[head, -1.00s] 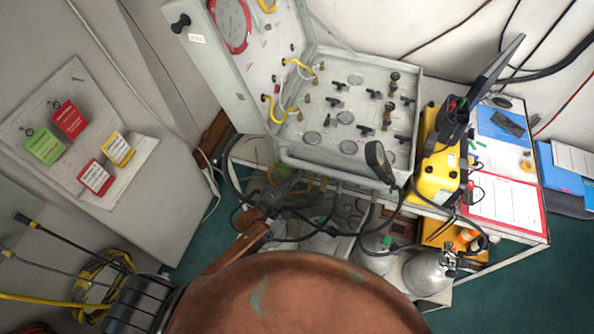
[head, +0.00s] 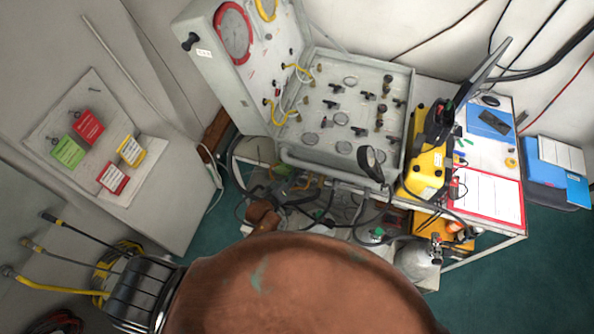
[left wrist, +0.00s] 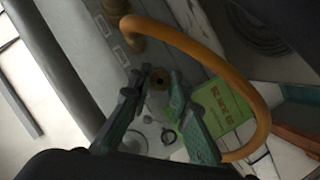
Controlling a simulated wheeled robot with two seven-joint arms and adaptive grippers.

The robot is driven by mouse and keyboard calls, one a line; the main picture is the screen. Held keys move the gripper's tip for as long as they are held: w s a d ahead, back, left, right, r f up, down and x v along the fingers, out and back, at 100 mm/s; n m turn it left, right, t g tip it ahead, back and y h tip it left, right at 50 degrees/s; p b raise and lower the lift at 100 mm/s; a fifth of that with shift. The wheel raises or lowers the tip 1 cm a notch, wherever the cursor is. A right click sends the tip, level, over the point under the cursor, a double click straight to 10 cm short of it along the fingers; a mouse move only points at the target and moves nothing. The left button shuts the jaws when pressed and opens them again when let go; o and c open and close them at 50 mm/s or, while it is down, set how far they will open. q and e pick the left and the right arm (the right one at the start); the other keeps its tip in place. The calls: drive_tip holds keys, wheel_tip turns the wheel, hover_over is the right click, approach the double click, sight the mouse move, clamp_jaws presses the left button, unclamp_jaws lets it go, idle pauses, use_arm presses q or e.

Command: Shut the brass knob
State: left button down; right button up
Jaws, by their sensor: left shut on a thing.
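In the left wrist view, a small round brass knob (left wrist: 159,81) with a dark centre sits between the two finger pads of my left gripper (left wrist: 161,77). The gripper is shut on it; the pads partly hide its sides. In the head view my left gripper (head: 276,190) is small and dark, under the front edge of the open panel case (head: 345,173). The knob cannot be made out there among hoses and shadow. A green label (left wrist: 222,108) is right of the fingers in the left wrist view. My right gripper is not in view.
An orange hose (left wrist: 205,55) curves around close to the left fingers. Dark hoses and a gas cylinder (head: 417,263) crowd the space below the case. A yellow unit (head: 427,165) and a red clipboard (head: 488,198) are to the right. Floor is clear at lower right.

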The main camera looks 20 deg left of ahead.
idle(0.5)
use_arm(q)
drive_tip(key=c, duration=1.8)
unclamp_jaws()
